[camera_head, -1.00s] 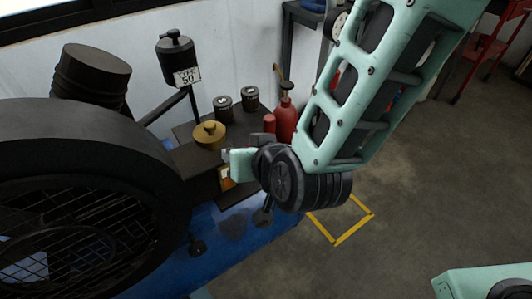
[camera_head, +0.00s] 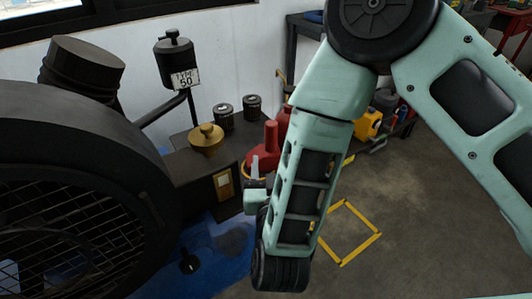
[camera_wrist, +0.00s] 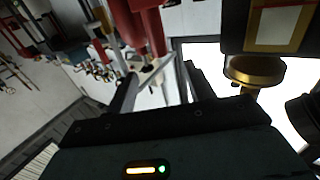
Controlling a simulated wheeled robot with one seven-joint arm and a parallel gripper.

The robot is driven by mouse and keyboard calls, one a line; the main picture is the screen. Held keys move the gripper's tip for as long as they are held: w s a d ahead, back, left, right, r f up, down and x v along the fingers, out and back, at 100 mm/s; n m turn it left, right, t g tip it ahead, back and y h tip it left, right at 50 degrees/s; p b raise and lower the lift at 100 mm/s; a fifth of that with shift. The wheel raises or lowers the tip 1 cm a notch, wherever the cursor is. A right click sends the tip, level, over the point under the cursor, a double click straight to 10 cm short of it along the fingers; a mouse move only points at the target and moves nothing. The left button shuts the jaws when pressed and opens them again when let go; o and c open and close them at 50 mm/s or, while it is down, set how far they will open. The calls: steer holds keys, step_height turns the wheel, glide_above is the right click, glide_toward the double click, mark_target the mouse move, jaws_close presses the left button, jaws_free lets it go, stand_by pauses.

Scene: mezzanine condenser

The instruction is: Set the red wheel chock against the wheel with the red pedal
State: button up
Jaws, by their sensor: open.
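I cannot make out the red wheel chock or a wheel with a red pedal in either view. My gripper (camera_head: 255,172) hangs at the end of my arm beside the dark machine, pointing up in the head view. In the wrist view its two dark fingers (camera_wrist: 158,75) are apart, with nothing visibly gripped between them. A red canister (camera_head: 262,160) is just behind the fingers in the head view. Red cylindrical shapes (camera_wrist: 132,20) show beyond the fingertips in the wrist view. My arm hides part of the floor and wall.
A large caged fan housing (camera_head: 70,210) fills the left. A brass-coloured knob (camera_head: 206,139) and two dark canisters (camera_head: 238,109) stand on the machine. A yellow square (camera_head: 346,233) marks open floor at right. A dark bench (camera_head: 303,38) and yellow item (camera_head: 368,124) stand behind.

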mark_target(272, 133)
steer(key=w, duration=0.7)
steer(key=shift+w+a, duration=0.15)
steer(key=shift+w, duration=2.85)
steer(key=shift+c, duration=0.3)
steer(key=shift+r, duration=0.1)
jaws_close()
